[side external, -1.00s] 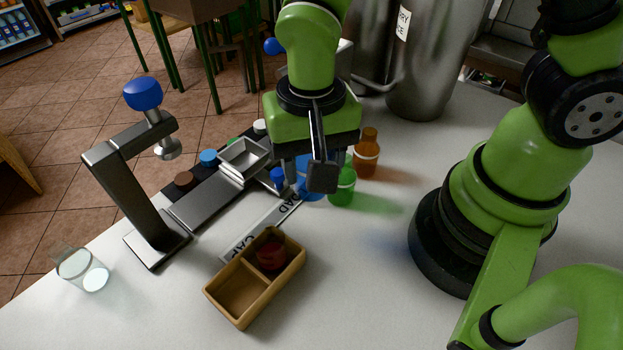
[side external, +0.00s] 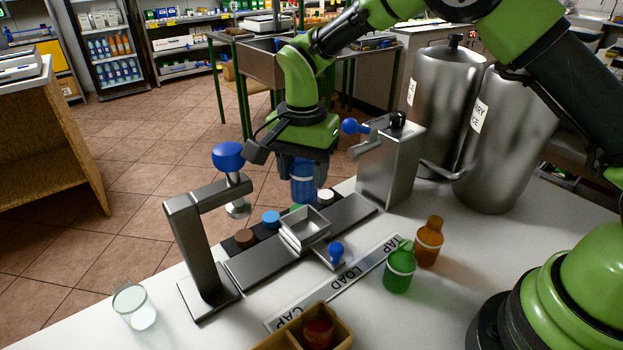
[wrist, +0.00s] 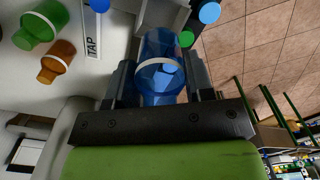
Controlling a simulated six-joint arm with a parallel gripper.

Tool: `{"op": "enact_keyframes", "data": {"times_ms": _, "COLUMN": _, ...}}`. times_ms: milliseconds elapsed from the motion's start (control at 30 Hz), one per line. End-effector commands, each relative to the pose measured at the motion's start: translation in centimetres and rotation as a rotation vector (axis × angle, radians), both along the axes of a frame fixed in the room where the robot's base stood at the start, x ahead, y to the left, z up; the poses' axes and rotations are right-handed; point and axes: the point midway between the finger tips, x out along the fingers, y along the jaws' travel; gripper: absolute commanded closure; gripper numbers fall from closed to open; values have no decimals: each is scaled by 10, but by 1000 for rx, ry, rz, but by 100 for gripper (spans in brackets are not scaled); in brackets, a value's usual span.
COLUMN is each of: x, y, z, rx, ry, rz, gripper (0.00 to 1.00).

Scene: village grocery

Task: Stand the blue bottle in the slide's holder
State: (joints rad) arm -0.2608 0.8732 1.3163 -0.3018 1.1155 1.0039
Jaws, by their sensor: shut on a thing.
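The blue bottle (side external: 303,186) is upright in my gripper (side external: 302,160), which is shut on it. It hangs in the air, in the picture just above and behind the slide's holder (side external: 304,228), an open square metal tray. In the wrist view the blue bottle (wrist: 160,50) lies between the two fingers of my gripper (wrist: 160,80). The holder sits on the slide's metal rail (side external: 258,262), by the LOAD label, with a blue knob (side external: 336,252) on its near side. The holder looks empty. The bottle's exact height above the rail is hard to tell.
A press (side external: 196,240) with a blue knob stands left; a metal tap box (side external: 391,168) stands right. Several caps lie behind the rail. A green bottle (side external: 399,270), an orange bottle (side external: 429,243), a wooden tray (side external: 341,325) and a glass (side external: 134,305) stand on the table.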

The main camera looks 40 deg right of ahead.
Motion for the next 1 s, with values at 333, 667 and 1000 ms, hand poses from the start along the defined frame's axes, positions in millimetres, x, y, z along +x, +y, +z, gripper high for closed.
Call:
{"op": "enact_keyframes", "data": {"times_ms": 333, "x": 0, "y": 0, "z": -29, "rx": -1, "ry": 3, "rz": -2, "gripper": 77}}
{"op": "enact_keyframes", "data": {"times_ms": 667, "x": 0, "y": 0, "z": -62, "rx": -1, "ry": 1, "rz": -2, "gripper": 77}}
{"op": "enact_keyframes", "data": {"times_ms": 1000, "x": 1, "y": 0, "z": -70, "rx": 0, "ry": -1, "rz": -3, "gripper": 77}}
